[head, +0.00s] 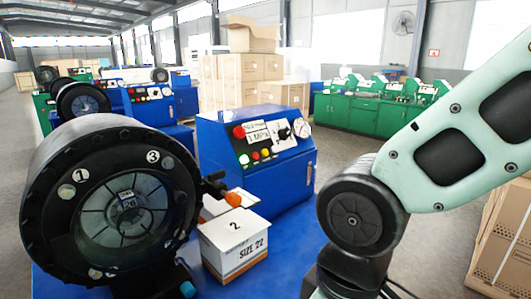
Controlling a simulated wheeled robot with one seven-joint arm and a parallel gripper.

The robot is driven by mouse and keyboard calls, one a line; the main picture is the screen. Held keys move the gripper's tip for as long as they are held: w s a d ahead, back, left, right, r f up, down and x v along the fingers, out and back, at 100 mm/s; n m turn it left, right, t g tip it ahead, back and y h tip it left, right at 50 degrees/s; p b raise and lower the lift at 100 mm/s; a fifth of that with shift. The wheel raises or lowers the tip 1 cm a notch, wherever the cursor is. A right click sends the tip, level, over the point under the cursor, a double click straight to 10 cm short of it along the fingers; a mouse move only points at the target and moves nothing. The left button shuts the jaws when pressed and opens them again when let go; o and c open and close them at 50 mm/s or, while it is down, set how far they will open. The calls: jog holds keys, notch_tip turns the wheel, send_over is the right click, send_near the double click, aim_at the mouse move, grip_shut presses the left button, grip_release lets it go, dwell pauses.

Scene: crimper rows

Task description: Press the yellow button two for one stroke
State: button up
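A blue control box (278,184) stands behind the blue bench, right of the black crimper head. Nothing touches the yellow button. My arm rises along the right side of the view, apart from the panel. My gripper is out of view, so its fingers cannot be judged.
The large crimper head (122,205), marked 1 and 3, fills the left foreground. Cartons (250,85) and green machines (360,118) stand behind.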

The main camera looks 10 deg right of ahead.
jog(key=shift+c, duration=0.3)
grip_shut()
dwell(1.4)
